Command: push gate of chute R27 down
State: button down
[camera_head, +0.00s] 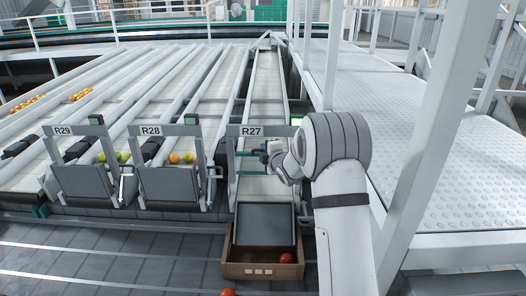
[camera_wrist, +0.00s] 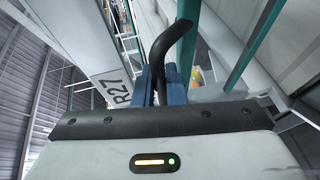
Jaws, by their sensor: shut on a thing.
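Chute R27 (camera_head: 266,85) carries its sign (camera_head: 251,131) on a grey crossbar. Its belt looks empty. A dark panel (camera_head: 265,222), apparently the gate, lies sloping down towards a brown crate, unlike the raised panels beside it. My gripper (camera_head: 264,157) is below and right of the sign, at chute R27. In the wrist view, its blue jaws (camera_wrist: 162,83) are shut on a black curved handle (camera_wrist: 168,45). The R27 sign (camera_wrist: 123,88) is close on the left there. How the handle joins the gate is hidden.
The brown crate (camera_head: 238,270) below R27 holds a red tomato (camera_head: 286,258). Another red tomato (camera_head: 228,292) shows at the bottom edge. A metal walkway (camera_head: 390,110) and railing post bound the right.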

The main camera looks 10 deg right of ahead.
aim_at(263, 168)
dwell(0.3)
notch_tip(263, 168, down, 9)
jog(key=b, duration=0.9)
jog(key=shift+b, duration=0.4)
jog(key=shift+s+f, duration=0.1)
jog(key=c, duration=1.6)
grip_release()
jog(key=shift+o, duration=0.5)
jog(key=v, duration=0.7)
jog(key=shift+s, duration=0.35)
jog(key=shift+r, duration=0.25)
